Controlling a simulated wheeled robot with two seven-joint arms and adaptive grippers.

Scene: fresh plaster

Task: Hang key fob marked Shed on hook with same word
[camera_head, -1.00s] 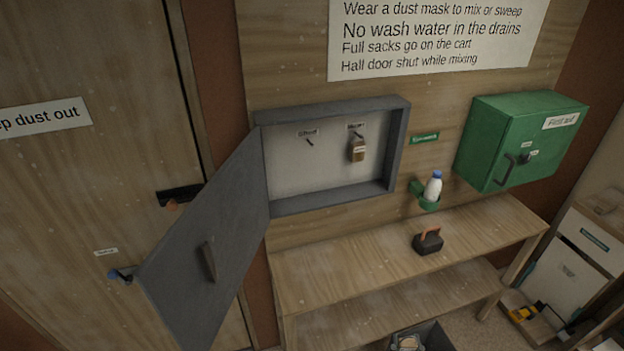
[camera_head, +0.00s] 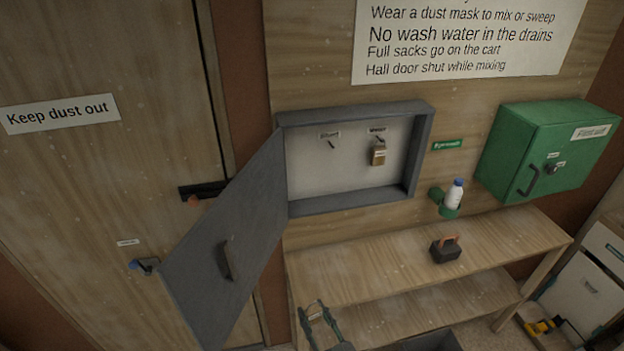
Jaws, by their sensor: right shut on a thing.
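A grey key cabinet (camera_head: 360,201) hangs on the wall with its door (camera_head: 228,245) swung open to the left. Inside, a bare hook (camera_head: 331,144) sits under a small label (camera_head: 329,134) on the left; its word is too blurred to read surely. A second label (camera_head: 377,129) is on the right, with a brass-coloured fob (camera_head: 378,155) hanging below it. My right gripper (camera_head: 316,309) is at the bottom, in front of the bench and below the cabinet. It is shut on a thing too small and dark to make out. My left gripper is not in view.
The wooden bench (camera_head: 375,265) below the cabinet carries a dark block with an orange handle (camera_head: 446,249). A white bottle (camera_head: 454,195) stands in a green wall holder. A green first aid box (camera_head: 530,145) is at right. A dark bin (camera_head: 432,342) shows at the bottom edge.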

